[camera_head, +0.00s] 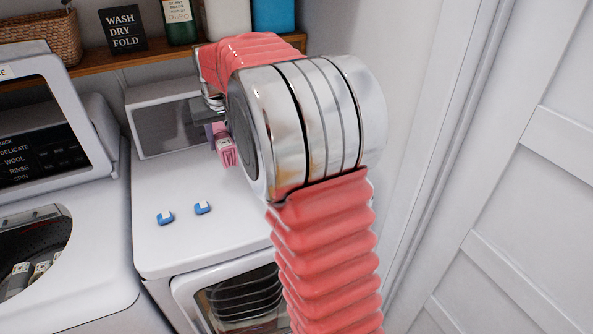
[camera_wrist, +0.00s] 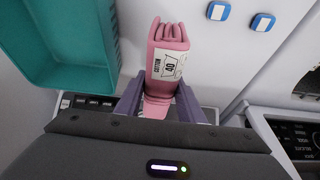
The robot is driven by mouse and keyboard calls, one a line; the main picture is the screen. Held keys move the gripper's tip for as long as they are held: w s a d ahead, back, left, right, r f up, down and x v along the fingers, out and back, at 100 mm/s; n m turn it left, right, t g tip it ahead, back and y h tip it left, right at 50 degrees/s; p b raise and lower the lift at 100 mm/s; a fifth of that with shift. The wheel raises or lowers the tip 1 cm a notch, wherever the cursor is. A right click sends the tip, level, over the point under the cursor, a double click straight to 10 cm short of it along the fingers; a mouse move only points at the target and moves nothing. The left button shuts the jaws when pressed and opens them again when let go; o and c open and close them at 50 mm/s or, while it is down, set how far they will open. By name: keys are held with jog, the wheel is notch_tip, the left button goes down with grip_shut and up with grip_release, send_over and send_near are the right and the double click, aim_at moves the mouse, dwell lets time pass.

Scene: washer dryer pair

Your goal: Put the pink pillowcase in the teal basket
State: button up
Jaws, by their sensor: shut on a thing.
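The pink pillowcase (camera_wrist: 168,50) is a folded bundle with a white label reading "COTTON 40" in the wrist view. My gripper (camera_wrist: 159,88) is shut on it, with a purple finger on each side. In the head view the pillowcase (camera_head: 226,152) shows small beside my wrist, above the white dryer top, and my arm hides part of the gripper. The teal basket (camera_wrist: 62,50) is at the upper left of the wrist view, to the left of the pillowcase and apart from it. I cannot see the basket in the head view, where my arm covers that area.
Two blue-and-white pods (camera_head: 165,217) lie on the white machine top (camera_head: 190,190). A washer with an open lid (camera_head: 60,110) stands at left. A wooden shelf (camera_head: 160,58) with a wicker basket, sign and bottles is behind. A white door (camera_head: 510,200) is at right.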

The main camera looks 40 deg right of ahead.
jog(key=s+d+r, duration=0.1)
jog(key=s+d, duration=0.3)
jog(key=d, duration=0.5)
jog(key=s+d+r, duration=0.1)
jog(key=s+d, duration=0.3)
jog(key=d, duration=0.6)
jog(key=shift+d, duration=0.15)
jog(key=shift+f, duration=0.15)
notch_tip(320, 180, down, 6)
jog(key=shift+f, duration=0.1)
jog(key=shift+f, duration=1.75)
jog(key=shift+f, duration=0.65)
jog(key=o, duration=1.1)
